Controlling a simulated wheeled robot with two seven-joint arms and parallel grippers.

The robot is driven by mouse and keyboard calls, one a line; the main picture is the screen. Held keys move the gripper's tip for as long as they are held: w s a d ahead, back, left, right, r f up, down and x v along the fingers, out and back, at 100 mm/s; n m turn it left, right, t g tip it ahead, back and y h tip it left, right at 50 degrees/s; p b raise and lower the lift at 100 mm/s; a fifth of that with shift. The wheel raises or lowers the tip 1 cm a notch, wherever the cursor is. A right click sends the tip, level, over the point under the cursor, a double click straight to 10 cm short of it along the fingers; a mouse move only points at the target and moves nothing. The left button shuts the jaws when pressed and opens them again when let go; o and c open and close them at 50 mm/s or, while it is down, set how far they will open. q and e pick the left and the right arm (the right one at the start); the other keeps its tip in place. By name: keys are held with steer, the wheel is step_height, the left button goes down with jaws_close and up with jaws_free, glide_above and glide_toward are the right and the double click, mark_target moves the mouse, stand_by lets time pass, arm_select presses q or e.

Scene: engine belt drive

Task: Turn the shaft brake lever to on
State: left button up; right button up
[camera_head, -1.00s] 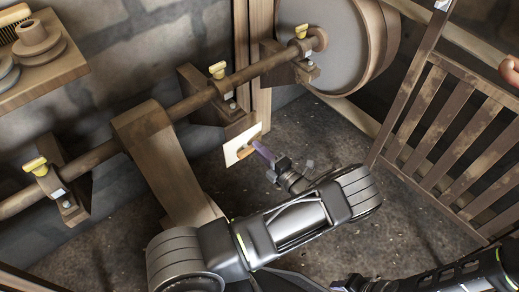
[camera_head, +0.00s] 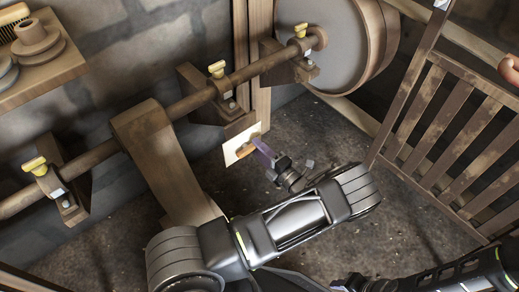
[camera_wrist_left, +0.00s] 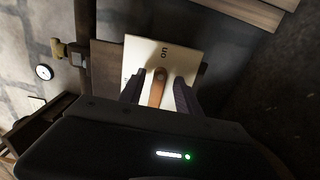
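The shaft brake lever (camera_head: 246,150) is a small brown wooden handle on a pale square plate (camera_head: 230,157) below the shaft. In the left wrist view the lever (camera_wrist_left: 157,91) lies over the plate (camera_wrist_left: 146,52), pointing toward the gripper. The word "on" shows upside down near the plate's far edge; a second marking is too small to read. My left gripper (camera_head: 263,152) is at the lever. In the wrist view its dark fingers (camera_wrist_left: 159,92) stand apart on either side of the lever, with gaps showing. My right gripper (camera_head: 350,284) is partly visible at the bottom edge; its fingers are unclear.
The wooden shaft (camera_head: 190,103) runs above the plate on brackets with yellow-topped fittings (camera_head: 217,69). A belt (camera_head: 168,160) hangs at the left, and a large wheel (camera_head: 335,45) stands behind. A slatted wooden gate (camera_head: 455,130) is at the right. The floor (camera_head: 410,225) between is clear.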

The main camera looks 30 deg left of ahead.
arm_select(q)
steer(key=shift+d, duration=0.1)
steer(key=v, duration=0.7)
steer(key=shift+d+p, duration=0.3)
steer(key=shift+p, duration=0.1)
steer(key=shift+s, duration=0.15)
